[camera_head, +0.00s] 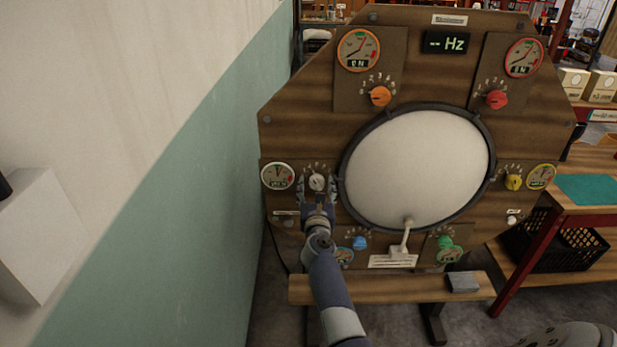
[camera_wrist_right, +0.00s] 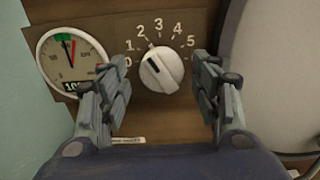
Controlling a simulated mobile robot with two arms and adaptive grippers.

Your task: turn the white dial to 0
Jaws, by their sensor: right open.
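The white dial (camera_wrist_right: 160,70) sits on the wooden panel at the left side of the machine; it also shows in the head view (camera_head: 317,182). Its ridge and dark mark point up and left, roughly between 1 and 2; the exact setting is hard to tell. The numbers 1 to 5 show around it, and the 0 at its left is partly hidden by a finger. My right gripper (camera_wrist_right: 160,92) is open, with one finger on each side of the dial and visible gaps to it. My left gripper is not in view.
A round gauge (camera_wrist_right: 72,60) is left of the dial, close to the left finger. The large round screen (camera_head: 418,165) rises at the right. Orange (camera_head: 380,96), red (camera_head: 497,99), yellow (camera_head: 513,182), blue (camera_head: 360,243) and green (camera_head: 445,242) dials surround it. A wall (camera_head: 170,210) stands at left.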

